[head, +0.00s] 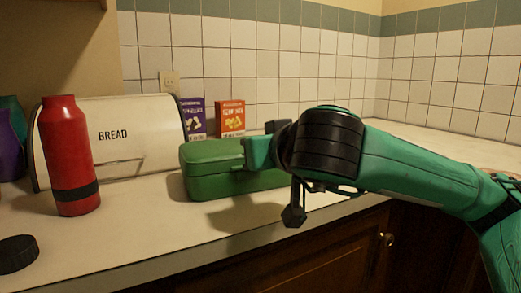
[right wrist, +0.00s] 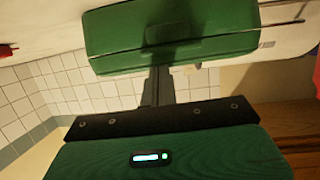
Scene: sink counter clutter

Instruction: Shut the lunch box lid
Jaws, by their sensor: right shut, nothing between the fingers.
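The green lunch box (head: 212,170) stands on the counter in the head view, its lid (head: 210,152) down over the base with a seam between them. It also fills the top of the right wrist view (right wrist: 190,28), with the seam along its side. My right gripper (head: 247,154) is at the box's right front, around lid height. In the right wrist view its fingers (right wrist: 158,80) are together and empty, their tips against or just in front of the box; I cannot tell if they touch. My arm hides the box's right end. My left gripper is out of view.
A red bottle (head: 68,155) and a white bread bin (head: 125,135) stand left of the box. A purple carton (head: 194,116) and an orange carton (head: 231,118) stand behind it. A black cap (head: 17,254) lies front left. The counter in front of the box is clear.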

